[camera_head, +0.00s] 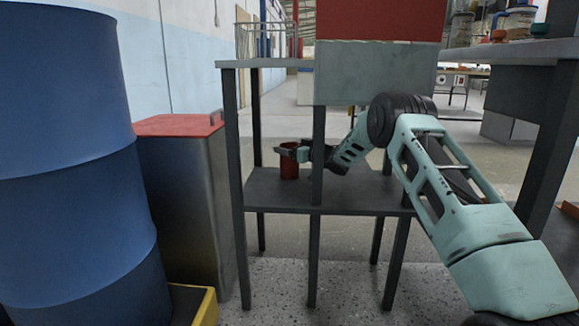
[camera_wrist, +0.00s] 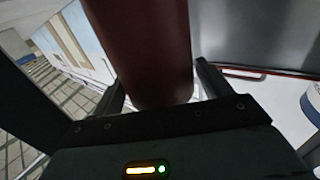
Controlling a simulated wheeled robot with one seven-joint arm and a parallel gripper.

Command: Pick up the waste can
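A small dark red cylinder, which I take for the waste can (camera_head: 289,169), stands upright on the lower shelf (camera_head: 265,195) of a grey metal table. My gripper (camera_head: 291,151) reaches in from the right at the height of the can's upper part. In the wrist view the can (camera_wrist: 150,50) fills the space between the two fingers of my gripper (camera_wrist: 160,80), one on each side. The fingers lie very close to its sides; I cannot tell whether they press on it. The can's bottom appears to rest on the shelf.
A larger metal bin with a red lid (camera_head: 178,124) stands left of the table, beside a blue barrel (camera_head: 70,160). The table's upper top (camera_head: 265,63) and a front leg (camera_head: 316,240) hem in the shelf. A red and grey block sits above. Another table (camera_head: 540,52) is on the right.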

